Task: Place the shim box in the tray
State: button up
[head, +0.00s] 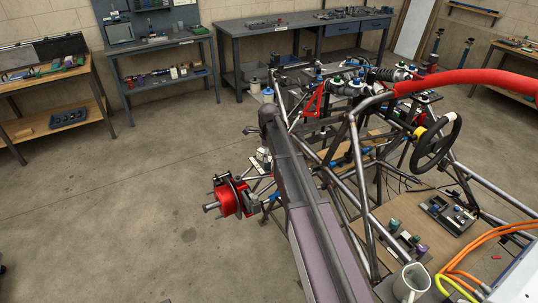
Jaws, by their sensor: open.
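A dark tray (431,207) holding small parts lies on the wooden floor panel inside the tube chassis, right of centre. Left of it and nearer, a small group of parts with green and purple pieces (411,240) sits on the same panel. I cannot tell which small item is the shim box. Another dark tray (68,117) with round parts is on the lower shelf of the left bench. My gripper cannot be made out.
Chassis tubes (358,190), a steering wheel (437,142) and a red tube (465,82) crowd the right side. A red brake part (232,197) juts out left. A pitcher (411,283) and orange cables (480,250) are near the front. Open floor (120,215) lies left.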

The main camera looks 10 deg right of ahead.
notch_tip(320, 180, up, 8)
jog(key=p, duration=0.7)
jog(key=shift+f, duration=0.15)
jog(key=shift+s, duration=0.1)
dwell(0.5)
jog(key=s+n, duration=2.3)
jog(key=s, duration=0.6)
jog(key=shift+d, duration=0.2)
jog(key=shift+f, duration=0.25)
